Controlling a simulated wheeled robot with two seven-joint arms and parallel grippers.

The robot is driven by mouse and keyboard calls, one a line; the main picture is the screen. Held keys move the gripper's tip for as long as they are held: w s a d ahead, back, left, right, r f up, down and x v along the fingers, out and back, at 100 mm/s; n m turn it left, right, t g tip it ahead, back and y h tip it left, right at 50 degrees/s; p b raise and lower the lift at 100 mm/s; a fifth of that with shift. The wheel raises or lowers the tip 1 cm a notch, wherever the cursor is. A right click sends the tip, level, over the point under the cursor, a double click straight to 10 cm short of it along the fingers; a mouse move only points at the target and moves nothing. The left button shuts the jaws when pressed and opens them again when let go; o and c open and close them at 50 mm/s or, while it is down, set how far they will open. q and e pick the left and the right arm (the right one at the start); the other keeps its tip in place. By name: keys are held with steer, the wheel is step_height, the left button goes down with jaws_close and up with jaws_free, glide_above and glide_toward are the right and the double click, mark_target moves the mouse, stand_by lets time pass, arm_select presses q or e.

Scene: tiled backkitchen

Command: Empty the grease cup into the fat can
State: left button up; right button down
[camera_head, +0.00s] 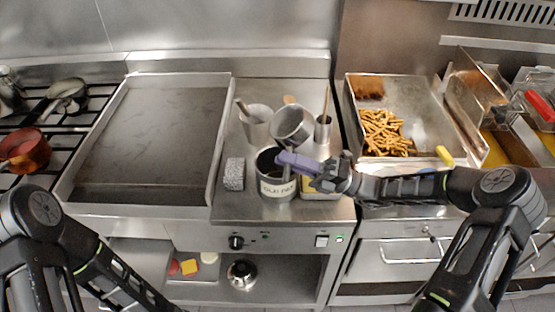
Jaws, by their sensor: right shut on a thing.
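A dark-mouthed can with a pale lettered label, the fat can (276,189), stands upright on the steel counter right of the griddle. A round metal cup (291,123), apparently the grease cup, is just behind and above it, its mouth tilted. My right gripper (316,174) reaches in from the right and is shut on a lavender handle-like piece (296,161) over the can's right rim. The piece looks like the cup's handle, but the join is not clear. The cup's contents cannot be made out. My left arm shows at lower left; its gripper is out of view.
A grey block (234,174) sits left of the can. A metal container (256,124) and a narrow one (323,129) with utensils stand behind. A yellowish tray (320,191) lies under my right gripper. The griddle (150,125) is bare; a fries tray (424,118) is right.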

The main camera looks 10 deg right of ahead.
steer(key=shift+r, duration=0.1)
steer(key=shift+r+g+h, duration=0.1)
steer(key=shift+g+h, duration=0.2)
steer(key=f, duration=0.1)
steer(key=f+h+b, duration=0.1)
steer(key=f+n+g+h+b, duration=0.1)
steer(key=shift+a, duration=0.25)
steer(key=shift+a+n+h+b, duration=0.2)
steer(key=shift+n+h+b, duration=0.3)
steer(key=shift+h, duration=0.3)
stand_by(0.7)
